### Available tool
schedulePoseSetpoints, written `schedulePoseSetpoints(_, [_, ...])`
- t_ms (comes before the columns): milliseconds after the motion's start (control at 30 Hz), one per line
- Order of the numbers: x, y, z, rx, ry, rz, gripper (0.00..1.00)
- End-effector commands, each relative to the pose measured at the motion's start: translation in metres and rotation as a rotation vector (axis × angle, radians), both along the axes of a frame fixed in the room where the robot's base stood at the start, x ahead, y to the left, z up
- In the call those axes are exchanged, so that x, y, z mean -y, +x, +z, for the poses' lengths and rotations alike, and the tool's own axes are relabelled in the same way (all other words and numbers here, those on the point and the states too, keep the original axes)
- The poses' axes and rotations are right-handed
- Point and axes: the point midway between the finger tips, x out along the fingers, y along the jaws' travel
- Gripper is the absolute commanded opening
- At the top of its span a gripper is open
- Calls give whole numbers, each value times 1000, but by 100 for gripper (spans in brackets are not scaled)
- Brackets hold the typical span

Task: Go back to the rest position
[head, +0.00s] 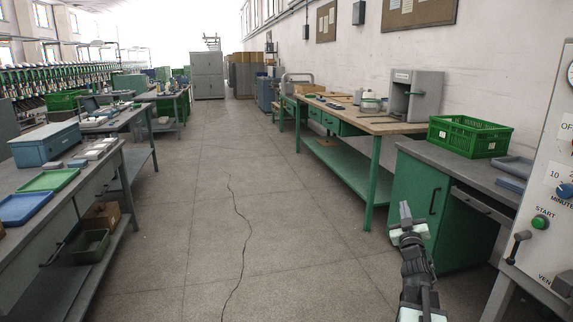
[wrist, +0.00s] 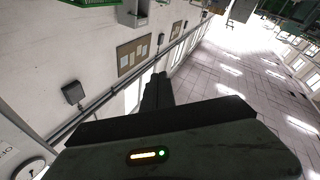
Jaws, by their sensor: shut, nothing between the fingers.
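My gripper (head: 405,211) shows at the lower right in the head view, at the end of my raised arm. It is shut and empty, with its fingers pointing up. It is in front of the green cabinet (head: 420,190) in the picture, and I see no contact with it. In the wrist view my gripper (wrist: 157,80) shows as dark fingers close together, with nothing between them. The wrist view is tilted and shows the wall and floor beyond.
A panel with a START button (head: 540,222) stands close at the right edge. A green crate (head: 468,136) sits on the right bench. A workbench (head: 345,118) stands farther back. Benches with trays (head: 48,181) line the left.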

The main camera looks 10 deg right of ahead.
Motion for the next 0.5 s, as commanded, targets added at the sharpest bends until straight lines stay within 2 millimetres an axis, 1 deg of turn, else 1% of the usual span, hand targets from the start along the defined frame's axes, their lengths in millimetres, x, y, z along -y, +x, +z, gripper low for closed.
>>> schedulePoseSetpoints(33, [-42, 24, -9, -24, 40, 43, 0])
schedulePoseSetpoints(67, [-64, 36, -16, -45, 69, 61, 0])
schedulePoseSetpoints(100, [-95, 51, -28, -81, 111, 82, 0])
schedulePoseSetpoints(167, [-140, 69, -49, -151, 180, 107, 0])
schedulePoseSetpoints(200, [-170, 78, -65, -206, 226, 121, 0])
schedulePoseSetpoints(267, [-215, 85, -92, -304, 296, 138, 0])
schedulePoseSetpoints(300, [-244, 86, -113, -380, 342, 145, 0])
schedulePoseSetpoints(367, [-286, 81, -144, -505, 406, 153, 0])
schedulePoseSetpoints(400, [-312, 73, -165, -596, 448, 154, 0])
schedulePoseSetpoints(467, [-347, 55, -197, -738, 503, 152, 0])
schedulePoseSetpoints(500, [-365, 40, -215, -834, 538, 146, 0])
